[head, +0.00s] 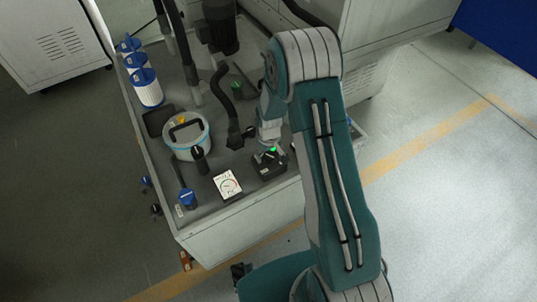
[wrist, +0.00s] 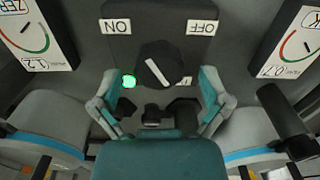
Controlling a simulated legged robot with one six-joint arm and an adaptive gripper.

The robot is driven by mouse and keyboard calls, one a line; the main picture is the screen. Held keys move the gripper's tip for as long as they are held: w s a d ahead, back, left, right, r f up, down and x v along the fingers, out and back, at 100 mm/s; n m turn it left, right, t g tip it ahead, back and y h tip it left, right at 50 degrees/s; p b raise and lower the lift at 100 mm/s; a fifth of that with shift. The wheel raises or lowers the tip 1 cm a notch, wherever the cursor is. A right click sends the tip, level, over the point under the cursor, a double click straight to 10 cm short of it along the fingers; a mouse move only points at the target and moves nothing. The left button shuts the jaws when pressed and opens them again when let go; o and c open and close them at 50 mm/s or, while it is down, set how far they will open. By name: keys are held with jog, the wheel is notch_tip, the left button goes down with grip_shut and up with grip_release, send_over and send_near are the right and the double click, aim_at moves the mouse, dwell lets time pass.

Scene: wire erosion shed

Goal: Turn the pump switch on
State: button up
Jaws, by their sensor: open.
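The pump switch is a black rotary knob (wrist: 158,65) with a pale pointer stripe, on a dark box (head: 268,167). In the wrist view the stripe slants from upper left to lower right. An ON label (wrist: 115,26) and an OFF label (wrist: 202,26) appear upside down, ON at left and OFF at right. A green lamp (wrist: 128,81) glows beside the knob. My gripper (wrist: 159,84) is open, with one finger on each side of the knob and gaps visible; contact is not visible.
A dial gauge (head: 227,185) stands left of the box. A white bucket (head: 187,137), a blue-handled valve (head: 187,197) and several blue-and-white filters (head: 147,88) share the tank top (head: 215,215). A dark hose (head: 225,95) rises behind. Open floor lies at right.

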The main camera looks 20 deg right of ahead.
notch_tip(320, 180, up, 11)
jog(key=shift+r, duration=0.2)
jog(key=shift+r, duration=0.1)
dwell(0.5)
notch_tip(320, 180, up, 9)
jog(key=t, duration=0.1)
send_over(269, 155)
jog(key=s, duration=0.3)
jog(key=s+r+m+t, duration=0.2)
jog(key=s+r, duration=0.4)
jog(key=r, duration=0.3)
jog(key=s+r+m+t, duration=0.1)
jog(key=s+r, duration=0.3)
jog(key=s, duration=0.4)
jog(key=s+r+t, duration=0.1)
jog(key=s+r, duration=0.2)
jog(key=s, duration=0.5)
jog(key=shift+r+m+t, duration=0.3)
jog(key=shift+r+m, duration=0.05)
jog(key=shift+m, duration=0.05)
